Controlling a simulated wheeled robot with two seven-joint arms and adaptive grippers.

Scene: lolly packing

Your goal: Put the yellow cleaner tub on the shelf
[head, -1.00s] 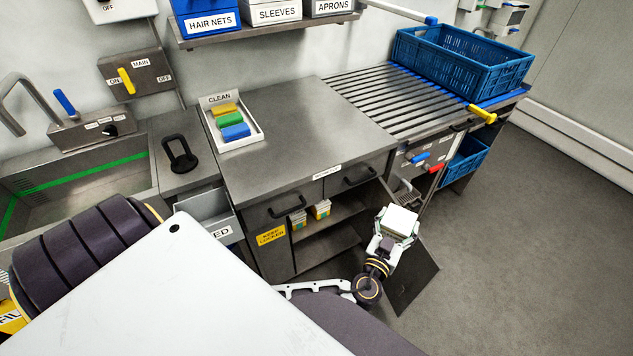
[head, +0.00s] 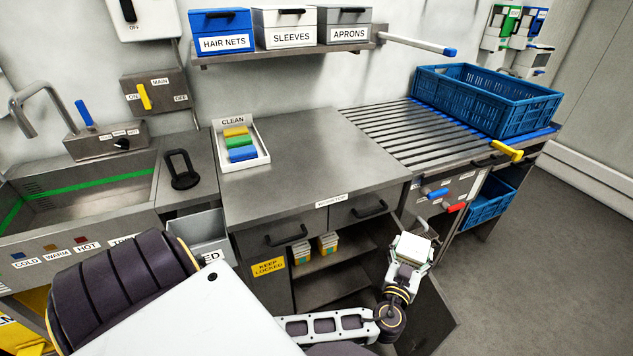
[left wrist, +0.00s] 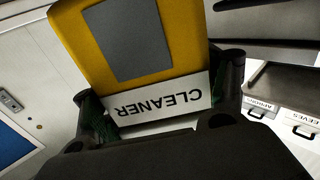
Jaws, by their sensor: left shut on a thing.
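The yellow cleaner tub (left wrist: 185,35) has a grey patch and a white CLEANER label, upside down in the left wrist view. My left gripper (left wrist: 160,95) is shut on it, with dark fingers at both sides. In the head view my left gripper (head: 410,250) is in front of the right part of the open cabinet, at its opened door. A pale block shows there; I cannot make out the yellow face. The cabinet's inner shelf (head: 335,260) carries two small yellow-and-white tubs (head: 301,252) at its left. My right gripper is not in view.
The open cabinet door (head: 435,325) stands beside my left arm. The worktop (head: 310,150) above holds a CLEAN tray (head: 262,160) with coloured blocks. A wall shelf (head: 280,56) carries labelled boxes. The cabinet shelf is clear right of the tubs.

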